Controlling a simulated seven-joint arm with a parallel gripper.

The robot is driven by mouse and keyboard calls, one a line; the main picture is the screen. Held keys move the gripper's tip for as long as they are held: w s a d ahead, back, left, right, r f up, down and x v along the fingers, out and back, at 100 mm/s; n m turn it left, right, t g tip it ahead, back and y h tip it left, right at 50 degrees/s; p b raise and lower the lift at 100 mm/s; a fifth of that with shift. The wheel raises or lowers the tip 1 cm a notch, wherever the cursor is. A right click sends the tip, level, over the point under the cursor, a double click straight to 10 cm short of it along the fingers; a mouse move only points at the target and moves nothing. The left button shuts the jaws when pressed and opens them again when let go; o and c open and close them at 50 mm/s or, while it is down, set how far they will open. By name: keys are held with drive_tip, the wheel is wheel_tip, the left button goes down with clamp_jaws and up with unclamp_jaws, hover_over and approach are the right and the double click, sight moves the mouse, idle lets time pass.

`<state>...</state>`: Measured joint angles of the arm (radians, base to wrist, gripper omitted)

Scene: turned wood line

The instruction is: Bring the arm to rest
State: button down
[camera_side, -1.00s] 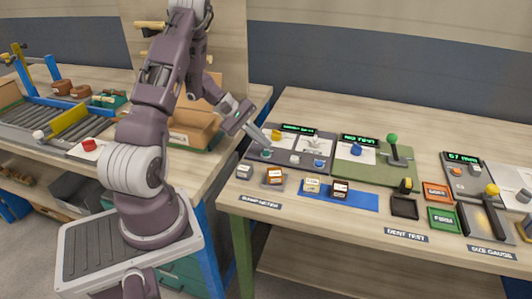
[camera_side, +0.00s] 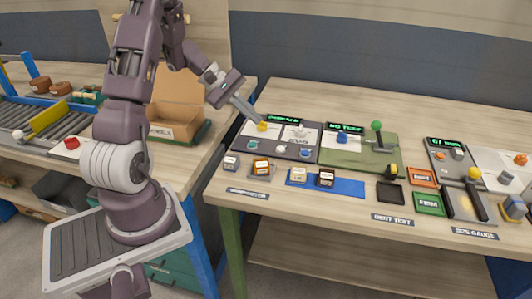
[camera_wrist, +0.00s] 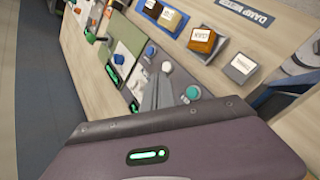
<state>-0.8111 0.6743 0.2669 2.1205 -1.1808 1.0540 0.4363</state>
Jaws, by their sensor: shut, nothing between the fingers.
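My gripper (camera_side: 256,117) is at the left end of the long workbench, its grey fingers together and empty. In the side view the fingertips appear just above the yellow knob (camera_side: 262,126) on the dark damp meter panel (camera_side: 283,152); I cannot tell the exact height. In the wrist view the closed fingers (camera_wrist: 157,92) point over the panel, with a teal button (camera_wrist: 192,92) just to their right and a blue knob (camera_wrist: 150,50) beyond. My arm reaches in from the left and is bent, with its upper part cut off by the top of the side view.
Labelled blocks, including an orange-brown one (camera_side: 261,168), stand at the bench's front edge. A green panel with a green-knobbed lever (camera_side: 377,126) lies to the right. A cardboard box (camera_side: 180,100) stands on the left bench behind my arm. A blue tray (camera_side: 350,187) holds blocks.

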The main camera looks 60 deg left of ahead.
drive_tip(key=s+d+r+m+g, duration=0.25)
drive_tip(key=d+r+m, duration=0.3)
drive_tip(key=d, duration=0.45)
drive_tip(key=s+d+r+m+g, duration=0.1)
drive_tip(key=s+d+r+m, duration=0.25)
drive_tip(key=d+r, duration=0.45)
drive_tip(key=s+d+r+m+t+y, duration=0.1)
drive_tip(key=s+d+m+y, duration=0.2)
drive_tip(key=s, duration=0.4)
drive_tip(key=s+d+r+m+t+y, duration=0.1)
drive_tip(key=s+d+m+y, duration=0.2)
drive_tip(key=s+m, duration=0.3)
drive_tip(key=shift+s+d+r, duration=0.15)
drive_tip(key=shift+s+r, duration=0.15)
drive_tip(key=shift+s, duration=0.1)
drive_tip(key=c, duration=2.1)
unclamp_jaws()
drive_tip(key=shift+t, duration=0.25)
